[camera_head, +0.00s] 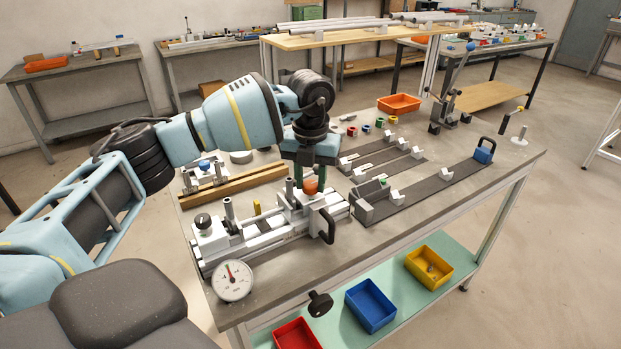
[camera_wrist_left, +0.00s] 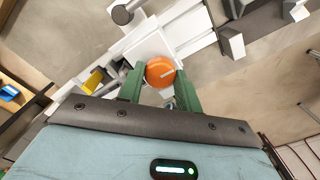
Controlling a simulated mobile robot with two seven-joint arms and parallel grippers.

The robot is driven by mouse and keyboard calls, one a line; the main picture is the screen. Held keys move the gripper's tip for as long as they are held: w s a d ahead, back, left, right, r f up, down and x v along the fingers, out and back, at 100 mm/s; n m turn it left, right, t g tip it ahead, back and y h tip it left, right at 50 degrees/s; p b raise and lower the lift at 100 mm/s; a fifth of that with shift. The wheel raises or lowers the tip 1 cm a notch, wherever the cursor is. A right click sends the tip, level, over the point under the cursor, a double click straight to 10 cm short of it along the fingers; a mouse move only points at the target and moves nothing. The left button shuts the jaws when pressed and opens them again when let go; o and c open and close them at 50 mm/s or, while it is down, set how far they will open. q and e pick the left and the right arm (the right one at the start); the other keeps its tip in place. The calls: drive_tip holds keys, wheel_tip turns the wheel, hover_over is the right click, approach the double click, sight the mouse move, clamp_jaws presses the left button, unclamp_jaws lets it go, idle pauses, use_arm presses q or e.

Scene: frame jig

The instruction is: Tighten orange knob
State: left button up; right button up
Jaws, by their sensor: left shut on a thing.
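The orange knob (camera_head: 311,187) sits on top of the white and grey frame jig (camera_head: 238,237) on the workbench. My left gripper (camera_head: 311,183) reaches down over the jig from above, its green fingers on either side of the knob. In the left wrist view the orange knob (camera_wrist_left: 160,72), with a pale line across its face, lies between the green fingertips (camera_wrist_left: 160,80), and the gripper is shut on it. My right gripper is in neither view.
A round dial gauge (camera_head: 232,280) is at the jig's front left. Dark rails with white blocks (camera_head: 397,197) lie to the right. An orange tray (camera_head: 399,103) stands at the back. Bare bench top lies in front of the rails.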

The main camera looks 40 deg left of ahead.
use_arm(q)
drive_tip(key=shift+m, duration=0.3)
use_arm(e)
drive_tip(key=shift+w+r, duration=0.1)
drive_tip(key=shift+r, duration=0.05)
use_arm(q)
drive_tip(key=m+p, duration=0.1)
drive_tip(key=m, duration=0.2)
drive_tip(key=shift+r+m, duration=0.15)
drive_tip(key=shift+m, duration=0.25)
drive_tip(key=m+p, duration=0.1)
drive_tip(key=m, duration=1)
drive_tip(key=shift+m, duration=0.4)
drive_tip(key=m, duration=0.4)
drive_tip(key=shift+m, duration=0.9)
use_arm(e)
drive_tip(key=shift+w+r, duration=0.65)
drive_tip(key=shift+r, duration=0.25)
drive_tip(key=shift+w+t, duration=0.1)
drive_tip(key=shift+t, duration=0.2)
use_arm(q)
drive_tip(key=o, duration=1)
